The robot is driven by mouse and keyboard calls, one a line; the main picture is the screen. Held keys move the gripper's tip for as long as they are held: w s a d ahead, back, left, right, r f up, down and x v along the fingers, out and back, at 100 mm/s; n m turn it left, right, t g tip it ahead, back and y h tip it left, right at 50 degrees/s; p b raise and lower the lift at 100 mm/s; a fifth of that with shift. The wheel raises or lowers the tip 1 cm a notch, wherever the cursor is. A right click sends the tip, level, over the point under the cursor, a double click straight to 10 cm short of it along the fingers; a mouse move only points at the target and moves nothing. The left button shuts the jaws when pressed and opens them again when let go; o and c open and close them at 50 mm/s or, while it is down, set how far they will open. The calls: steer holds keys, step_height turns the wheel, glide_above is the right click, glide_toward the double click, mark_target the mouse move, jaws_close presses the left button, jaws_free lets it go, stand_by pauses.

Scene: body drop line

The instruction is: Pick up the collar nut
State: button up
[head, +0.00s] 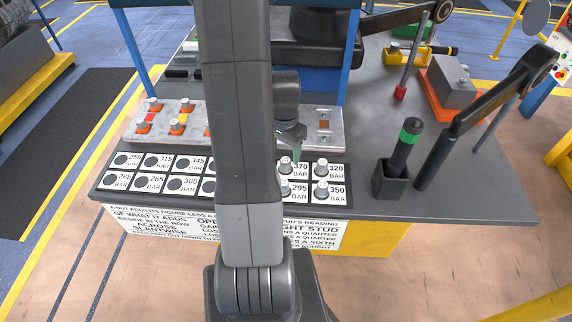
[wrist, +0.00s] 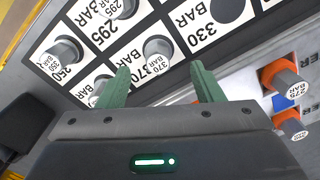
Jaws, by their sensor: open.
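Several grey collar nuts stand upright on labelled squares at the right end of the black-and-white pressure board. In the head view they are the 370 BAR nut (head: 286,164), the 320 BAR nut (head: 322,166), the 295 BAR nut (head: 285,187) and the 350 BAR nut (head: 321,188). My gripper (head: 292,142) is just behind the 370 nut, partly hidden by my arm. In the wrist view my gripper (wrist: 164,82) is open and empty, its green fingers apart. The 370 nut (wrist: 158,48) shows beyond and between the fingertips; the 350 nut (wrist: 64,50) lies left.
Behind the board, a pale plate (head: 134,134) carries several nuts on coloured seats; two with orange collars (wrist: 285,78) show at right in the wrist view. A green-banded tool (head: 405,148) stands in a black holder (head: 389,184). Bench front right is clear.

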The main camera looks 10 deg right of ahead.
mark_target(285, 160)
steer(key=shift+s+d+f, duration=0.1)
steer(key=shift+f, duration=0.2)
steer(key=shift+f+p, duration=0.4)
steer(key=shift+f, duration=1.9)
steer(key=c, duration=1.1)
steer(key=shift+r, duration=0.1)
